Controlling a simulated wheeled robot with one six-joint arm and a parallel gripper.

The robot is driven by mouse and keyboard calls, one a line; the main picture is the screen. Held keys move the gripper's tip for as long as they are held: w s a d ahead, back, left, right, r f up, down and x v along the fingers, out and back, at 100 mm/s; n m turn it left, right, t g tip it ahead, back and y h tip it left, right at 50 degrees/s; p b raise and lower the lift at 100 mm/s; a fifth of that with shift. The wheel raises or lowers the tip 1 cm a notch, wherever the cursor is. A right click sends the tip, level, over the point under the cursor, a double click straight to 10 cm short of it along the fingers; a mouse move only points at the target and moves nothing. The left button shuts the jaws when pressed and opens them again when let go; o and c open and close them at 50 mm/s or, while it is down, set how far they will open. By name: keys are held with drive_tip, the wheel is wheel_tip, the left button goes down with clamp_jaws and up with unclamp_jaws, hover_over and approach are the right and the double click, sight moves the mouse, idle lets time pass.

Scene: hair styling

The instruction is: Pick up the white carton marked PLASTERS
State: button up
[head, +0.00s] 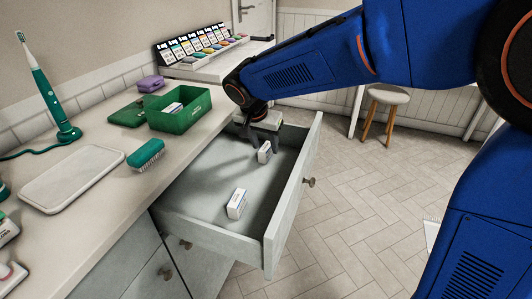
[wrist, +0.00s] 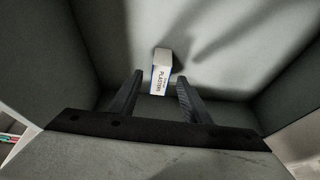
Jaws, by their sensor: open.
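The white carton marked PLASTERS (wrist: 160,77) lies in the open drawer and shows between and just beyond my fingertips in the wrist view. In the head view the carton below my gripper (head: 264,153) appears to be this one, toward the far end of the drawer. My gripper (wrist: 160,82) is open, with a dark finger on each side of the carton's near end. In the head view my gripper (head: 258,140) reaches down into the drawer. I see no clear contact with the carton.
The drawer (head: 291,210) has raised walls around my gripper. A second white carton (head: 237,204) lies nearer its front; its marking is unreadable. A green box (head: 180,119), a brush (head: 146,154) and a tray (head: 72,180) stand on the counter. The drawer floor between the cartons is clear.

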drive_tip(key=shift+x, duration=1.3)
drive_tip(key=shift+c, duration=0.6)
clamp_jaws()
